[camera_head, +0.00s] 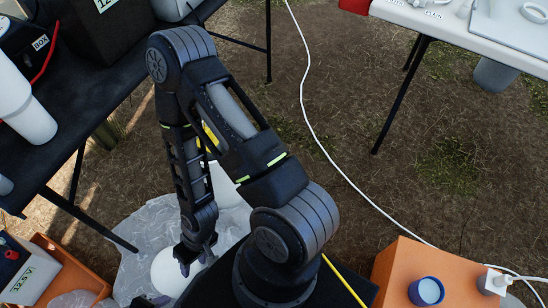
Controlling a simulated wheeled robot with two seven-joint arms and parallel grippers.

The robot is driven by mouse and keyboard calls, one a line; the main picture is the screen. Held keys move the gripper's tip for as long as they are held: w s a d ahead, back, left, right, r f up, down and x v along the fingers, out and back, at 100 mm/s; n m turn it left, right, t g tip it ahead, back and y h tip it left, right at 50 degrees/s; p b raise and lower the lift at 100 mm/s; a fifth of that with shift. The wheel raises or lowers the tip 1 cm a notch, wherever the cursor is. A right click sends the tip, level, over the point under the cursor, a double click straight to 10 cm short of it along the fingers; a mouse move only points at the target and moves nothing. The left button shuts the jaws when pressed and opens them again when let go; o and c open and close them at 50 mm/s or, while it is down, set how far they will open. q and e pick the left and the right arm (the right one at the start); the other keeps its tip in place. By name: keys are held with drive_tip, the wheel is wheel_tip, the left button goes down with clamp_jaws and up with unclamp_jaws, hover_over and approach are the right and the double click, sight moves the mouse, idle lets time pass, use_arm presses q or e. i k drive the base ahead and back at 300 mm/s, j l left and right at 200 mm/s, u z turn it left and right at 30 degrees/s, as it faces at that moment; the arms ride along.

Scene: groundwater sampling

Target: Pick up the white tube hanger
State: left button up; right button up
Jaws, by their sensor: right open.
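My right gripper (197,265) points down at the lower left of the head view, with its fingers apart and nothing seen between them. It is above or in front of a white rounded object (165,268) on a pale plastic sheet; I cannot tell if they touch. I cannot clearly make out the white tube hanger. Small white items lie on the white table at the upper right, too cut off to name. A small dark piece at the bottom edge (150,300) may be a fingertip of my left gripper; its state is unclear.
A dark table (70,135) at the left carries a white cylinder (30,122) and boxes. The white table (480,32) stands upper right. An orange surface (395,268) holds a blue-rimmed cup (426,291) and white plug. A white cable (318,135) crosses open ground between the tables.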

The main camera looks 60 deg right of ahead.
sight(497, 283)
drive_tip(key=z, duration=4.55)
drive_tip(key=i+l, duration=0.1)
drive_tip(key=l, duration=0.35)
drive_tip(key=i+l, duration=0.1)
drive_tip(key=l, duration=0.3)
drive_tip(key=i+l, duration=0.15)
drive_tip(key=l, duration=0.3)
drive_tip(key=i+l, duration=0.1)
drive_tip(key=l, duration=0.35)
